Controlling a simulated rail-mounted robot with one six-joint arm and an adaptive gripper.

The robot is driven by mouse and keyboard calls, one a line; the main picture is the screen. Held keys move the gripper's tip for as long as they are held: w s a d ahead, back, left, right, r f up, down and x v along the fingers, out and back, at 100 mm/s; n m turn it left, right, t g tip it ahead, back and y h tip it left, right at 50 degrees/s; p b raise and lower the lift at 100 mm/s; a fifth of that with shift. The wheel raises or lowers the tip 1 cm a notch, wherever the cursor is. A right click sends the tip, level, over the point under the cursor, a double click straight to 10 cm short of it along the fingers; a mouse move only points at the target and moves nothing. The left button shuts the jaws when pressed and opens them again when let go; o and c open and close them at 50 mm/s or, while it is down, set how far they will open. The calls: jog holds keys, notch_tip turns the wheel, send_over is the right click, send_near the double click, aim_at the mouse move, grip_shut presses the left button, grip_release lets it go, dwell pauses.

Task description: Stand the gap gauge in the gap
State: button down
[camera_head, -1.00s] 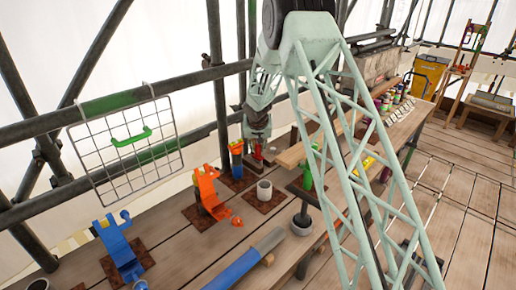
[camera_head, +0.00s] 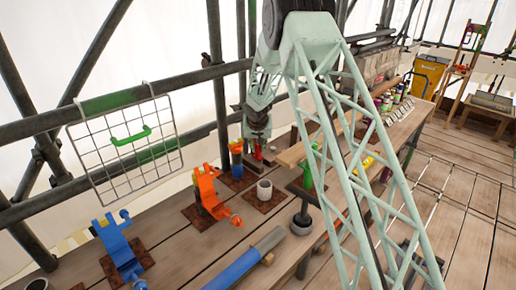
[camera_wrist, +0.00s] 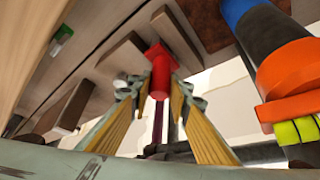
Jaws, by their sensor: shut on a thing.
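The red gap gauge (camera_wrist: 158,72), with a wide square head and a narrower shaft, is between the yellow-padded fingers of my gripper (camera_wrist: 160,100) in the wrist view. My gripper is shut on it. Brown blocks (camera_wrist: 122,57) stand close by; the gauge's head overlaps the space between two of them in this view. I cannot tell whether it touches them. In the head view my gripper (camera_head: 257,142) is low over the bench, with a little red of the gauge (camera_head: 258,154) showing below it. The gap itself is not clear there.
A blue and orange holder (camera_head: 236,158) stands just left of my gripper. An orange stand (camera_head: 207,190), a white cup (camera_head: 264,190) and a blue stand (camera_head: 120,250) are nearer. A wire rack (camera_head: 125,145) hangs at left.

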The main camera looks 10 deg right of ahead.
jog(key=c, duration=2.4)
grip_release()
jog(key=shift+o, duration=0.2)
jog(key=shift+s+r, duration=0.1)
jog(key=shift+r, duration=0.1)
jog(key=v, duration=1.1)
jog(key=shift+s+r, duration=0.2)
jog(key=shift+r, duration=0.05)
